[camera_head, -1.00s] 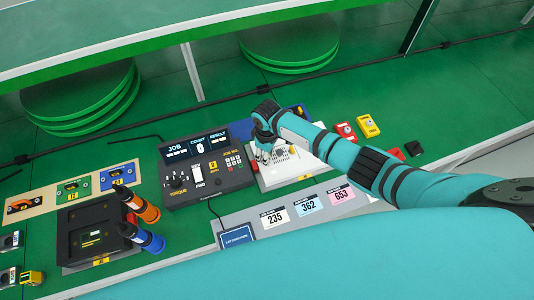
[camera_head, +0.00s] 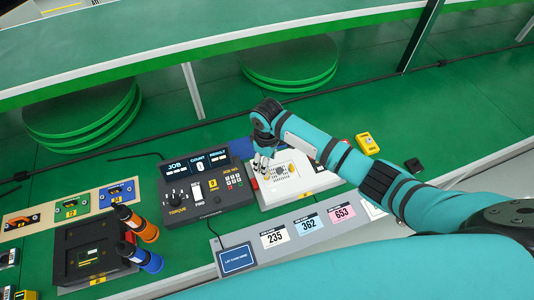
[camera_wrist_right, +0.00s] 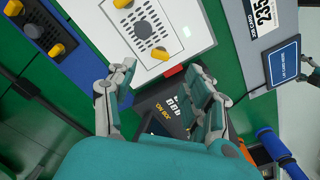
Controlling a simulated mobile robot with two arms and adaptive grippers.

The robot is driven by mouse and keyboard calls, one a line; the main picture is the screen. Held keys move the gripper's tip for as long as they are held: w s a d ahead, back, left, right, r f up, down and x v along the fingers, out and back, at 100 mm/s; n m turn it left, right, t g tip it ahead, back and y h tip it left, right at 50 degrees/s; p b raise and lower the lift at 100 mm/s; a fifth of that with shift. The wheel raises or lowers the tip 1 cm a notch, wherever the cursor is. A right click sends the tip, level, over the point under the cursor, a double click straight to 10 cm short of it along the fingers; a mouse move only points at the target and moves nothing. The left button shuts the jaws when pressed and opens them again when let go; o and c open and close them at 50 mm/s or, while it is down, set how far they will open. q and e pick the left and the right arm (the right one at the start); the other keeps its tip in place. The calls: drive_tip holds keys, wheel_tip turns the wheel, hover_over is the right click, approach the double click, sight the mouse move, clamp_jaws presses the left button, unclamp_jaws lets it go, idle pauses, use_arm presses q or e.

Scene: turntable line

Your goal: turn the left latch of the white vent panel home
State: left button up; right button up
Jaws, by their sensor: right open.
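The white vent panel (camera_head: 301,188) lies on the green bench right of the dark job console. In the right wrist view the panel (camera_wrist_right: 196,22) fills the top, with a round dark vent grille (camera_wrist_right: 143,31) between two yellow latches. The left latch (camera_wrist_right: 160,53) is the one nearer the console; the other latch (camera_wrist_right: 122,4) is at the top edge. My right gripper (camera_head: 263,156) is above the panel's left edge. In the right wrist view this gripper (camera_wrist_right: 160,72) is open, fingers apart and empty, the left latch ahead between them, apparently not touched. My left gripper is not clearly visible.
The dark console (camera_head: 206,186) stands close left of the panel. A blue strip with yellow knobs (camera_wrist_right: 57,50) lies beyond the panel. A card strip (camera_head: 290,232) and a blue card pad (camera_head: 237,259) are in front. A yellow box (camera_head: 367,144) sits to the right.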

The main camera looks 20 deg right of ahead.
drive_tip(key=shift+r, duration=2.25)
